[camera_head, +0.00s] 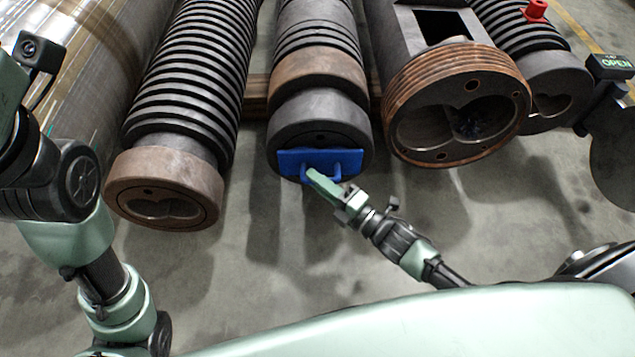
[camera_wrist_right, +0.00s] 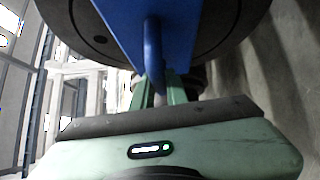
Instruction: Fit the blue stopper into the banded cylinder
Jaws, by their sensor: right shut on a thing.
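The blue stopper (camera_head: 291,160) is a flat blue plate with a handle. It lies across the lower end face of the middle dark cylinder (camera_head: 320,108), which has a brown band. The plate covers its opening; I cannot tell how deep it sits. My right gripper (camera_head: 316,177) is shut on the stopper's handle from below right. In the right wrist view the blue stopper (camera_wrist_right: 122,22) is close to the dark round face (camera_wrist_right: 88,30), and the green fingers (camera_wrist_right: 160,84) are around the handle. My left arm shows at the left, but its gripper is out of view.
A ribbed cylinder with a brown end (camera_head: 165,166) lies left of the middle one. A larger copper-rimmed barrel (camera_head: 425,85) with twin bores lies to the right, and another ribbed cylinder (camera_head: 560,80) beyond it. The grey floor (camera_head: 250,265) in front is bare.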

